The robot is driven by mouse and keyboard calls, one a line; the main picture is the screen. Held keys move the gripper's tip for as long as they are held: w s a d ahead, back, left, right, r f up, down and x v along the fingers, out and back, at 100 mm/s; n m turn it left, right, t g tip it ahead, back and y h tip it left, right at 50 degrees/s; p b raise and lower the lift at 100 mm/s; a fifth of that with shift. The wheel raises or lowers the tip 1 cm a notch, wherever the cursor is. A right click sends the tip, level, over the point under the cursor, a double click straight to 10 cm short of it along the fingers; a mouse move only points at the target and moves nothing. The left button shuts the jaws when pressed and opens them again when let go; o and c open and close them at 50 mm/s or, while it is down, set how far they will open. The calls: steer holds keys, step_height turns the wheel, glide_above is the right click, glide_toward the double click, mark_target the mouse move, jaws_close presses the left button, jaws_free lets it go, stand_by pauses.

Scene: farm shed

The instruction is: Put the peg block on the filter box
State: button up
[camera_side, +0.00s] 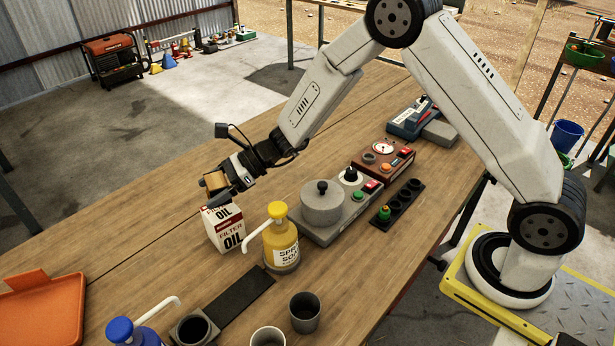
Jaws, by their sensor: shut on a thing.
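The filter box (224,230) is a white carton with red and black print, marked FILTER OIL. It stands upright on the wooden table, left of the yellow soap bottle. My gripper (214,187) is just above the box's top, reaching down from the upper right. It is shut on a small brown wooden block, the peg block (214,181). The block is at or just above the box's top edge; I cannot tell whether they touch. The fingers hide part of the block and part of the box's top.
The yellow soap bottle (281,243) stands close to the right of the box, its spout pointing toward it. A grey device with a round pot (322,207) is further right. An orange tray (45,309) lies at the left front. The table left of the box is clear.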

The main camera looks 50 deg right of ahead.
mark_target(217, 210)
steer(key=shift+w+a+f, duration=0.1)
steer(key=shift+w+f, duration=0.2)
steer(key=shift+f, duration=1.5)
steer(key=shift+f, duration=0.15)
steer(key=o, duration=1)
steer(key=shift+r, duration=0.2)
steer(key=v, duration=1.2)
